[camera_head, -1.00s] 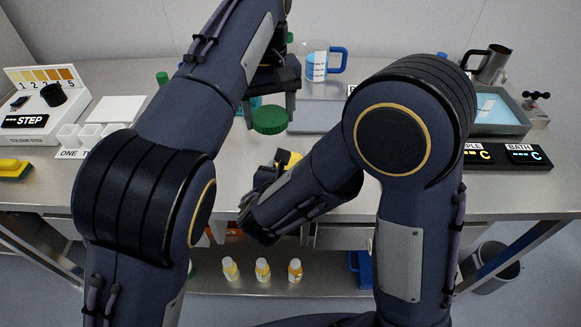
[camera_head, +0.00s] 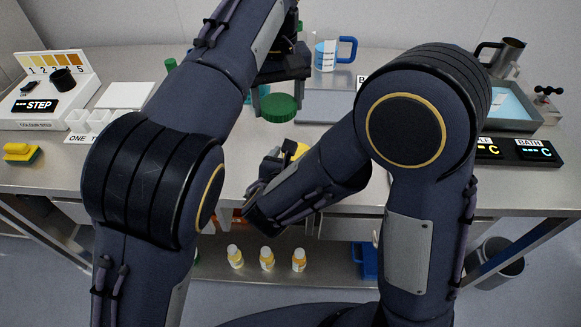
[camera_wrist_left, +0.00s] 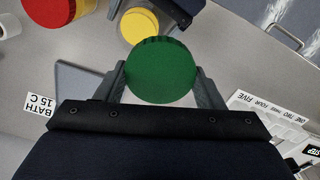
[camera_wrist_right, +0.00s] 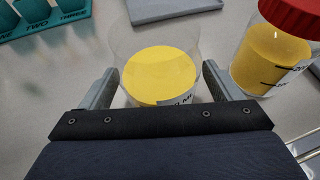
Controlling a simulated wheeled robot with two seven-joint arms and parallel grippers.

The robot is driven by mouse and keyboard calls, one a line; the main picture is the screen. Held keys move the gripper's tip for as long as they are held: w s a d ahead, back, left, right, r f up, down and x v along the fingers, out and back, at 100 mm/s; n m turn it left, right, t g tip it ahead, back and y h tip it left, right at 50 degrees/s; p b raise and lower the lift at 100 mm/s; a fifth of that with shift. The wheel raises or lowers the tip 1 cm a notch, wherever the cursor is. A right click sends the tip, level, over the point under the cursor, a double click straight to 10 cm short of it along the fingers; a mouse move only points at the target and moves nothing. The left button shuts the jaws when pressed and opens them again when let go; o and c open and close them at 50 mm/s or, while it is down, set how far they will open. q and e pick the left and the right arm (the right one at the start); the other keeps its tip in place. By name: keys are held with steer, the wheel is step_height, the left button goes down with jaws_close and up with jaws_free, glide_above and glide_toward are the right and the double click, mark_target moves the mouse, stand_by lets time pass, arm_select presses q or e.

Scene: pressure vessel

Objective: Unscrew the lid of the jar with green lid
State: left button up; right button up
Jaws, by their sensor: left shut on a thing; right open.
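My left gripper (camera_wrist_left: 160,78) is shut on the round green lid (camera_wrist_left: 162,70), one finger on each side of it. The lid also shows in the head view (camera_head: 279,107), held above the table. A clear jar with yellow contents (camera_wrist_right: 155,72) has no lid on it in the right wrist view. My right gripper (camera_wrist_right: 158,85) is open, its fingers on either side of this jar; gaps show beside the glass. The jar also shows in the left wrist view (camera_wrist_left: 140,27), apart from the green lid. In the head view my right forearm hides most of it.
A red-lidded jar (camera_wrist_right: 272,50) stands close to the open jar. A teal rack (camera_wrist_right: 45,18) and a grey plate lie behind. A blue-handled jug (camera_head: 328,52), a grey tray (camera_head: 515,120) and a colour stand (camera_head: 60,85) stand on the table.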

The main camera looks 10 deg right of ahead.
arm_select(q)
steer(key=shift+r, duration=0.1)
arm_select(e)
steer(key=v, duration=1.1)
steer(key=s+d+f+m+g+y, duration=0.1)
steer(key=s+d+f+m+g, duration=0.1)
steer(key=s+d+m+g, duration=0.3)
steer(key=s+d+f+m+g, duration=0.1)
steer(key=s+d+m+g, duration=0.15)
steer(key=d+m, duration=0.5)
steer(key=s+r+m+y, duration=0.2)
steer(key=m+y, duration=0.2)
steer(key=m, duration=0.5)
steer(key=s+r+m+t+y, duration=0.1)
steer(key=m+y, duration=0.4)
steer(key=m, duration=0.5)
steer(key=shift+s+r, duration=0.45)
steer(key=shift+s, duration=0.7)
arm_select(q)
steer(key=shift+s, duration=0.1)
arm_select(e)
steer(key=shift+m, duration=0.25)
